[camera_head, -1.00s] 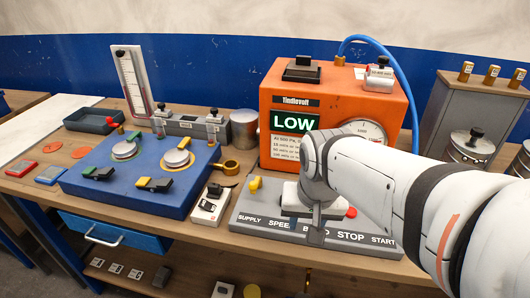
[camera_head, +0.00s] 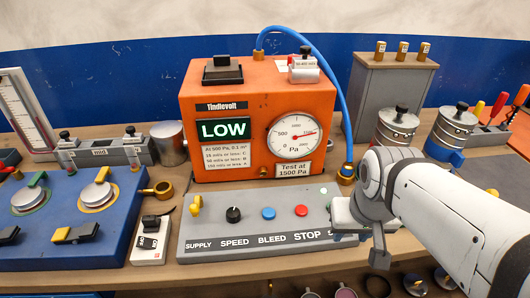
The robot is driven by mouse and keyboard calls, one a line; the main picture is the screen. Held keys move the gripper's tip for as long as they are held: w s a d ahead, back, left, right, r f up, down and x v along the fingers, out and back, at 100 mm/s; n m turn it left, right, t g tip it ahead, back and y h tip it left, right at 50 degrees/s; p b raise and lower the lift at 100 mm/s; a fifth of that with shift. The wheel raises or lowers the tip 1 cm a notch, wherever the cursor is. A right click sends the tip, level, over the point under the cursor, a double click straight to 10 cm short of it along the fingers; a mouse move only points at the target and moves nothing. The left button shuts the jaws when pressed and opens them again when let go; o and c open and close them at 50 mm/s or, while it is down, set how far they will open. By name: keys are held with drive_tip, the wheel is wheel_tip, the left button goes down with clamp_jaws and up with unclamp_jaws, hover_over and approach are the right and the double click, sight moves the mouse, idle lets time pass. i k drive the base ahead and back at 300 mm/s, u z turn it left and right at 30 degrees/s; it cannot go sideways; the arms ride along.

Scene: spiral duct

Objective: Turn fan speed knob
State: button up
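The grey control panel (camera_head: 265,230) lies in front of the orange Tindlevolt box (camera_head: 190,125). Its black speed knob (camera_head: 233,214) stands above the SPEED label, uncovered, with a pale mark on top. My gripper (camera_head: 346,214) is over the panel's right end, covering most of the START label and whatever is above it. It is apart from the speed knob. Its fingers are not clear enough to tell open from shut.
On the panel are a yellow supply switch (camera_head: 196,206), a blue bleed button (camera_head: 268,213) and a red stop button (camera_head: 301,210). The box's display (camera_head: 223,130) reads LOW, beside a round gauge (camera_head: 295,133). A blue hose (camera_head: 335,75) arches down the right side.

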sight(233, 214)
drive_tip(key=z, duration=0.35)
drive_tip(key=k, duration=1.05)
drive_tip(key=u, duration=0.6)
drive_tip(key=i, duration=0.95)
drive_tip(key=u, duration=0.05)
